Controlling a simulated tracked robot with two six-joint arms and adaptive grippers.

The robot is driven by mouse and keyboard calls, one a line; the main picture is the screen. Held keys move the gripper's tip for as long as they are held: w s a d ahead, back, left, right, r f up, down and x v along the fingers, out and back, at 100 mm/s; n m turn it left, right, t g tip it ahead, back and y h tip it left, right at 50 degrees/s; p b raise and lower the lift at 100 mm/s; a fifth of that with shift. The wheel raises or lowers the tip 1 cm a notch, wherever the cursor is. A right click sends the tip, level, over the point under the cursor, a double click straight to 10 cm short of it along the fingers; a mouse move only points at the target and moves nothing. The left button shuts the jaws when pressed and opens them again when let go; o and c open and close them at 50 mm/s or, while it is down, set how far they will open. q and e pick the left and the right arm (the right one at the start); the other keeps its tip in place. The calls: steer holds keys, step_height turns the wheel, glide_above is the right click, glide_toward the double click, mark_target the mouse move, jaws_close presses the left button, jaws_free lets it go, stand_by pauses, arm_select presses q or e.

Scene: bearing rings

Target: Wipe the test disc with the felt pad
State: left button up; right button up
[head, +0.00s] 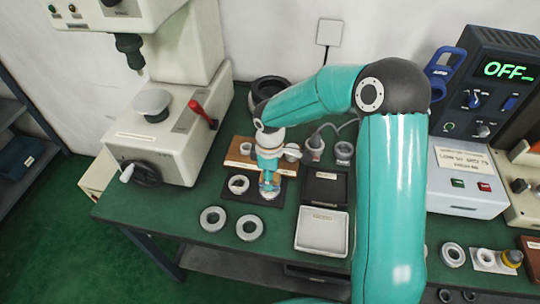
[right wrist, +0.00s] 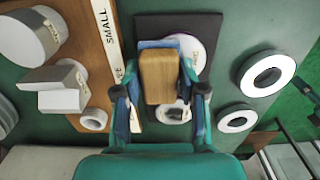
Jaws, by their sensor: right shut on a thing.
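In the right wrist view the felt pad's wooden block (right wrist: 158,78) is between the two fingers of my right gripper (right wrist: 160,92), which is shut on it. A blue-grey edge shows past the block's far end. The test disc (right wrist: 193,50), pale and round with a label, lies on a dark mat (right wrist: 210,24), partly hidden behind the block. In the head view my right gripper (head: 268,180) is over the right part of the dark mat (head: 239,201), hiding most of the disc. I cannot tell if pad and disc touch. My left gripper is not in view.
A ring (head: 238,184) lies on the mat, left of the gripper. Two more rings (head: 212,218) (head: 250,227) lie in front. A wooden board (head: 240,158) stands behind. A black tray (head: 325,190) and white tray (head: 322,231) are to the right; a press (head: 160,130) is left.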

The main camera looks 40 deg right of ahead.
step_height(320, 180, up, 4)
steer(key=shift+s+f+p, duration=0.1)
steer(key=shift+s+p, duration=0.05)
steer(key=shift+p, duration=0.7)
steer(key=shift+d+r+p, duration=0.15)
steer(key=shift+r+p, duration=0.4)
steer(key=shift+r, duration=0.15)
steer(key=shift+r+p, duration=1)
steer(key=shift+r, duration=0.45)
